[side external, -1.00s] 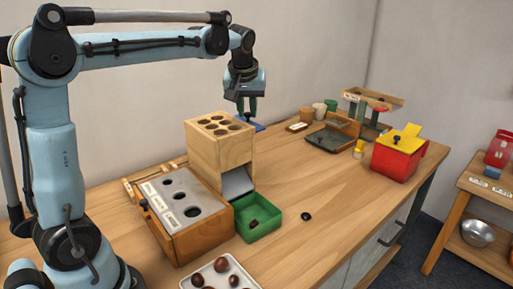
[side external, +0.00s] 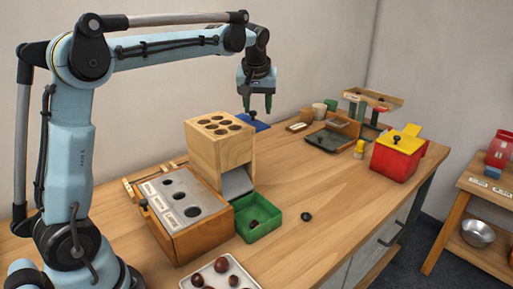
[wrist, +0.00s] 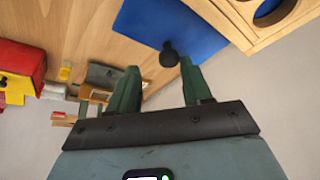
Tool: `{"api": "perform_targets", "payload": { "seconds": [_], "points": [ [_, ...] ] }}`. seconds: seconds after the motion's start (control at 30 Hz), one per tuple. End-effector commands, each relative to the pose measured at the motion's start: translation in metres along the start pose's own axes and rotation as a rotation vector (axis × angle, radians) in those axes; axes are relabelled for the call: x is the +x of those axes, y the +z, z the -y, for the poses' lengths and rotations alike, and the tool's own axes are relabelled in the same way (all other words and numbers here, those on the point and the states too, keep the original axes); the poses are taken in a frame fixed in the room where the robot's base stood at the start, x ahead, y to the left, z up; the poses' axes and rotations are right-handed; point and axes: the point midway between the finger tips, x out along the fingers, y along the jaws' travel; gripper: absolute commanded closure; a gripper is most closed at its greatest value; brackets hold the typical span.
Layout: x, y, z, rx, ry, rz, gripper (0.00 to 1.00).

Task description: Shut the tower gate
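The wooden tower (side external: 220,150) stands on the bench with several round holes in its top. A blue plate (side external: 252,122) sticks out flat at the tower's far right side; I take it for the gate. In the wrist view the blue plate (wrist: 150,25) shows large, with a black knob (wrist: 168,57) near its edge, beside the tower's holed top (wrist: 262,20). My gripper (side external: 257,108) hangs over the plate, pointing down. In the wrist view its green fingers (wrist: 160,64) are apart, with the knob showing beyond the gap, nearer the right fingertip. Nothing is held.
A grey-topped wooden box (side external: 185,215) and a green bin (side external: 260,220) stand in front of the tower. A white tray (side external: 222,275) holds several chestnuts. One dark chestnut (side external: 306,216) lies loose. A red box (side external: 397,157) stands right; mid-bench is mostly clear.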

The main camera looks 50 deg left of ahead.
Motion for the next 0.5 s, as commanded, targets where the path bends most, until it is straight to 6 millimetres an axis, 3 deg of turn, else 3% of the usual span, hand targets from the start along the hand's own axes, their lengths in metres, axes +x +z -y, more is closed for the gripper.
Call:
{"api": "perform_targets", "payload": {
  "seconds": [0.17,0.5],
  "points": [
    [0.007,-0.014,-0.017,0.001,0.002,0.000,0.52],
    [-0.050,-0.014,-0.017,0.002,0.003,0.000,0.52]
  ]
}}
